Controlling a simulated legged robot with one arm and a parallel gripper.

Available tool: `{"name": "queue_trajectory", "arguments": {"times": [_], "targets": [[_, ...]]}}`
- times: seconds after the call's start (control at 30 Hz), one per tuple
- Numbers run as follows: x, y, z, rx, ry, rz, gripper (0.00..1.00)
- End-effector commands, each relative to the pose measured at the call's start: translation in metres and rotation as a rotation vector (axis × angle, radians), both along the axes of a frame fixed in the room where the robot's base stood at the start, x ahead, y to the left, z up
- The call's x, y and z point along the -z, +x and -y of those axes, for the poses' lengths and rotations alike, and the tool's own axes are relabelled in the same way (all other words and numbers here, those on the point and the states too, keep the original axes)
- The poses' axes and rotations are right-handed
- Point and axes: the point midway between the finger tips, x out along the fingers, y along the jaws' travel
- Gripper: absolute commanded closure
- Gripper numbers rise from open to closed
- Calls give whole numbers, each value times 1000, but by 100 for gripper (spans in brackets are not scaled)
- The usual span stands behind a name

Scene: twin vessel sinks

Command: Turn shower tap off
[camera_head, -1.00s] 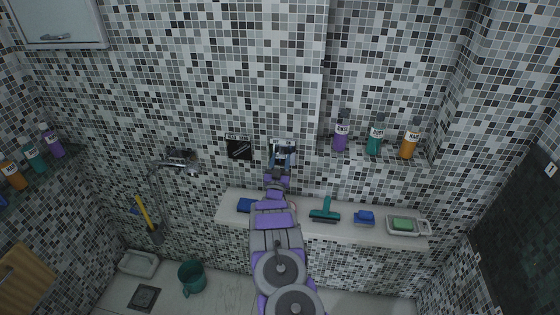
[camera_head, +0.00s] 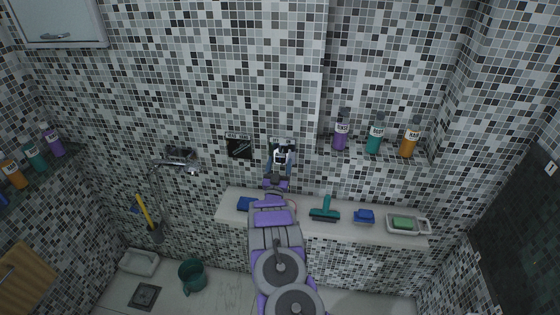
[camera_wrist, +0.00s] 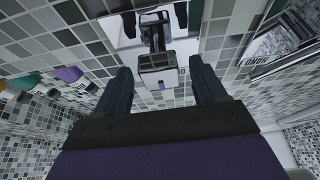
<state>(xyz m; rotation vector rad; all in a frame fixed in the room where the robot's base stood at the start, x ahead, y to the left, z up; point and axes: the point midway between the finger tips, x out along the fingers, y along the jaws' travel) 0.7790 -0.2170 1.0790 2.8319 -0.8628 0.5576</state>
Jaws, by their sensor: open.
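The shower tap appears to be the grey lever-like fitting (camera_wrist: 158,72) with a small blue mark, on a bright plate in the wall. In the wrist view it stands between the two dark fingers of my gripper (camera_wrist: 161,88). The fingers are open, with a visible gap on each side of the fitting. In the head view my gripper (camera_head: 281,160) is in front of the wall plate (camera_head: 283,142) and hides most of the fitting.
A black square plate (camera_head: 239,148) is left of my gripper. A chrome fixture (camera_head: 180,161) is farther left. Below, a white ledge (camera_head: 345,229) holds a teal squeegee (camera_head: 325,212), a blue brush (camera_head: 364,216) and a soap dish (camera_head: 418,231). Bottles (camera_head: 375,139) stand on the right shelf.

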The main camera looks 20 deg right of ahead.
Motion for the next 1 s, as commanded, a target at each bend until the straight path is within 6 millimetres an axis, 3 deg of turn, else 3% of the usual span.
{"name": "queue_trajectory", "arguments": {"times": [0.63,1.0], "targets": [[50,-93,-64,-3,1,-8,30],[55,-106,-74,0,4,-1,30]]}}
